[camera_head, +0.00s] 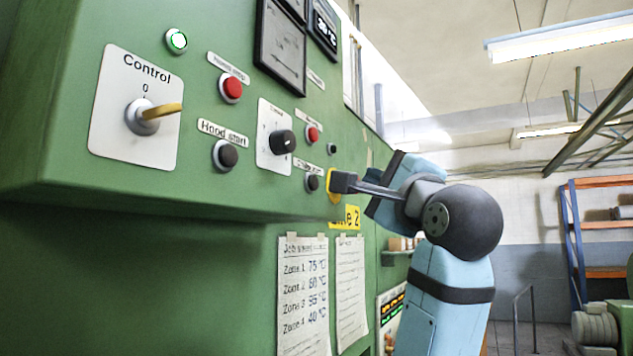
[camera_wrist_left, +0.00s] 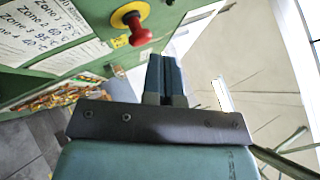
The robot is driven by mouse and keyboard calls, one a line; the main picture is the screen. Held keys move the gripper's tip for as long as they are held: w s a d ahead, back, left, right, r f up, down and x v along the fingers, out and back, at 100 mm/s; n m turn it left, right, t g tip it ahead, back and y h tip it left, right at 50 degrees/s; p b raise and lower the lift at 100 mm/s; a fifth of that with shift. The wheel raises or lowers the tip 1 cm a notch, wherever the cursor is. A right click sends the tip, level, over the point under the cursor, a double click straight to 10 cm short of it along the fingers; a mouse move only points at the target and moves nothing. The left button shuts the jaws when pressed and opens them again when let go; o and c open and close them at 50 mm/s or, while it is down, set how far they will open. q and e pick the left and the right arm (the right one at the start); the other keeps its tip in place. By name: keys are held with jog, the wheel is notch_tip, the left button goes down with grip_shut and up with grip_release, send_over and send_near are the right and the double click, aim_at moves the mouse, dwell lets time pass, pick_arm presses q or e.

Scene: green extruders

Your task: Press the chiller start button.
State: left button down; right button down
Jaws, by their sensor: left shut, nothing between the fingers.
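A green control panel carries a small black push button (camera_head: 312,182) under a white label (camera_head: 308,166) that is too small to read surely; it may be the chiller start button. My left gripper (camera_head: 340,182) is shut and empty, just right of this button. Whether it touches the panel cannot be told. Its fingers also show in the left wrist view (camera_wrist_left: 165,78). They partly cover a yellow disc (camera_head: 332,187) in the head view. The left wrist view shows a red mushroom button (camera_wrist_left: 139,32) on a yellow disc, beside the fingers. My right gripper is not in view.
Left on the panel are a black button (camera_head: 227,155) labelled "Hood start", red buttons (camera_head: 232,88), a dark knob (camera_head: 283,142) and a yellow-handled Control switch (camera_head: 145,116). Paper sheets (camera_head: 303,290) hang below the panel. Open room lies to the right.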

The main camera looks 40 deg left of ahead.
pick_arm(q)
jog(key=shift+s+a, duration=0.25)
jog(key=shift+a, duration=0.7)
jog(key=shift+s+a, duration=0.25)
jog(key=shift+a, duration=0.75)
jog(key=shift+s+a, duration=0.25)
jog(key=shift+a, duration=0.7)
jog(key=shift+a, duration=0.15)
jog(key=shift+s+a, duration=0.1)
jog(key=shift+a, duration=0.2)
jog(key=shift+s+a+b, duration=0.1)
jog(key=shift+a+b, duration=0.2)
jog(key=shift+a, duration=0.05)
dwell(0.5)
jog(key=shift+d, duration=0.1)
jog(key=shift+w+d, duration=0.2)
jog(key=shift+d, duration=0.5)
jog(key=shift+w+d+b, duration=0.1)
jog(key=shift+w+d, duration=0.1)
jog(key=shift+d, duration=0.6)
jog(key=shift+w+d+b, duration=0.1)
jog(key=shift+w+d, duration=0.1)
jog(key=shift+d, duration=0.55)
jog(key=shift+w+d+b, duration=0.1)
jog(key=shift+w+d, duration=0.1)
jog(key=shift+d, duration=0.6)
